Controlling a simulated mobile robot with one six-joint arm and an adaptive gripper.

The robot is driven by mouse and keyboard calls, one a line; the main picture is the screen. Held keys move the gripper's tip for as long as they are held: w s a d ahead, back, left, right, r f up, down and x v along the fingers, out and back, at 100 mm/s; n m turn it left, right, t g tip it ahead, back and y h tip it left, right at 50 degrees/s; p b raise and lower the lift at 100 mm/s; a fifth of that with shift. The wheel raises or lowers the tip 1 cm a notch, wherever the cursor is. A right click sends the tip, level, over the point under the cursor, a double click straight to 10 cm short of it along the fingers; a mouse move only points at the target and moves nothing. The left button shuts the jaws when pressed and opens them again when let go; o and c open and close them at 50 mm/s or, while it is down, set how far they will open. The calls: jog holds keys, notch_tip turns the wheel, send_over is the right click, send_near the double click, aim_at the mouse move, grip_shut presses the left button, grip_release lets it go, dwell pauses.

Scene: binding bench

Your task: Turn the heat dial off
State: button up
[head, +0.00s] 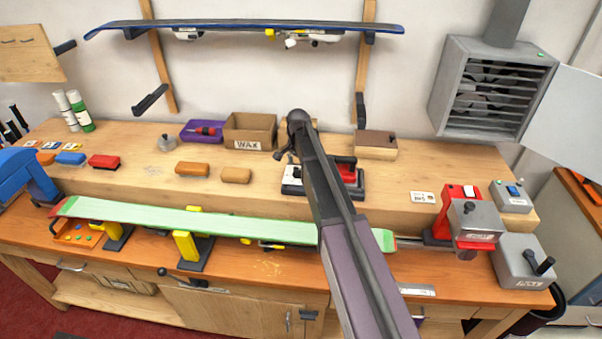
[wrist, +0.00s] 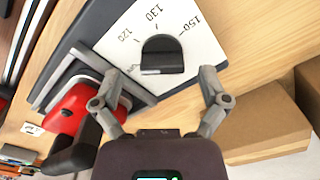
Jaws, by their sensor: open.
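The heat dial is a black knob (wrist: 162,56) on a white plate (wrist: 196,62) with marks such as 120, 130 and 150 in the wrist view. A small pale mark shows at the knob's lower left edge. My gripper (wrist: 161,76) is open and empty, with one finger to each side of the knob in the picture and apart from it. In the head view the white dial plate (head: 292,181) is partly hidden by my arm, and my gripper (head: 288,150) hangs over this area; its fingers are hard to make out.
A red iron (wrist: 70,106) stands beside the dial plate; it also shows in the head view (head: 348,172). A brown box (wrist: 262,125) is close on the right in the wrist view. In front lies a green ski (head: 200,219). A WAX box (head: 249,130) stands behind.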

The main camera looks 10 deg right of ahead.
jog(key=shift+f+b, duration=0.35)
jog(key=shift+f, duration=0.2)
jog(key=c, duration=1.2)
